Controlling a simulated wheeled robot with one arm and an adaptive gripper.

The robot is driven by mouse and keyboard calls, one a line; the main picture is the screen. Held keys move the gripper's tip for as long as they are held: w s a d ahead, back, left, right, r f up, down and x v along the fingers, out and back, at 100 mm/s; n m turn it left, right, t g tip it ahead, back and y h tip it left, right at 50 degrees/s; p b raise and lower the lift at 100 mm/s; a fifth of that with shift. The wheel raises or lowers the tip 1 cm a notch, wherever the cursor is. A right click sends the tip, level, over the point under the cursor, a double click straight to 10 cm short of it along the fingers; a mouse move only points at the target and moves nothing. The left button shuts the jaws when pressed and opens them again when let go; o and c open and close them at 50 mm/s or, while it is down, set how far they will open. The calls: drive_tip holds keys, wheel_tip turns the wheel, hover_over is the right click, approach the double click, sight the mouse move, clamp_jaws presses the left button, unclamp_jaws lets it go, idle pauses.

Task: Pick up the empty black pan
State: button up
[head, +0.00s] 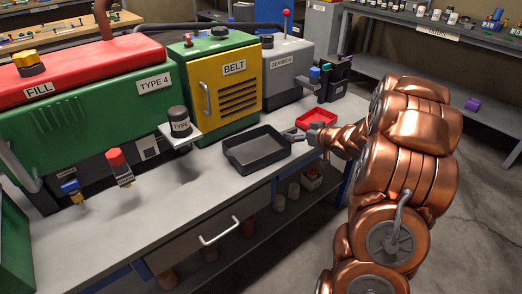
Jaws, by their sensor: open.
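The empty black pan (257,150) sits on the grey workbench (130,232), in front of the yellow and green BELT machine. It is a shallow square pan with a short handle or spout pointing right. My copper-coloured arm comes in from the right side of the head view. My gripper (299,135) is open at the pan's right side, close to the handle. The small fingers and handle overlap in the picture, so I cannot tell whether they touch.
A red tray (317,119) lies just behind my gripper. The FILL machine (85,95) stands at the left, with the BELT (222,85) and GEARBOX (288,72) machines behind the pan. The bench top left of the pan is mostly clear. A shelf (430,75) stands at the right.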

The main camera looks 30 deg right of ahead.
sight(288, 130)
drive_tip(key=x, duration=0.5)
drive_tip(key=shift+w+a+f+b, duration=0.15)
drive_tip(key=shift+a+f+b, duration=0.15)
drive_tip(key=shift+a+f, duration=0.05)
drive_tip(key=shift+w, duration=0.4)
drive_tip(key=shift+c, duration=0.3)
drive_tip(key=c, duration=1.3)
